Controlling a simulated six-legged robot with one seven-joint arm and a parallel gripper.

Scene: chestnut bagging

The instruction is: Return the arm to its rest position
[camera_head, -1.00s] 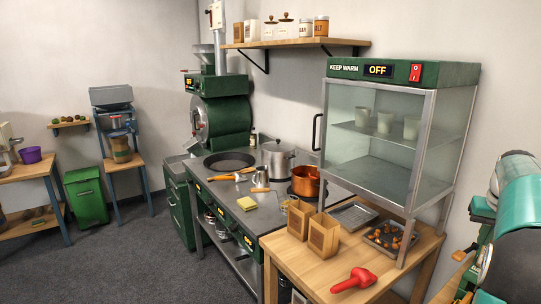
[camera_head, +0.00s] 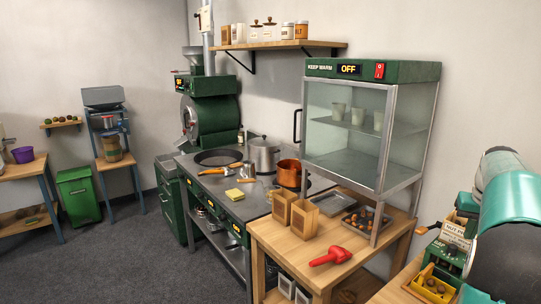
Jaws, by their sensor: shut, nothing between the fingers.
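My gripper is not in view. A large rounded teal and grey shape (camera_head: 508,205) fills the right edge of the picture, close to the camera. It looks like part of my arm, but I cannot tell for sure. It hides part of the bench and green equipment behind it.
A wooden table (camera_head: 330,258) holds paper bags (camera_head: 303,218), a red scoop (camera_head: 331,257), a tray of chestnuts (camera_head: 362,222) and the keep-warm cabinet (camera_head: 372,72), marked OFF. Left of it stands the stove counter (camera_head: 215,190). At right is a yellow holder (camera_head: 436,284). The grey floor (camera_head: 110,265) is clear.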

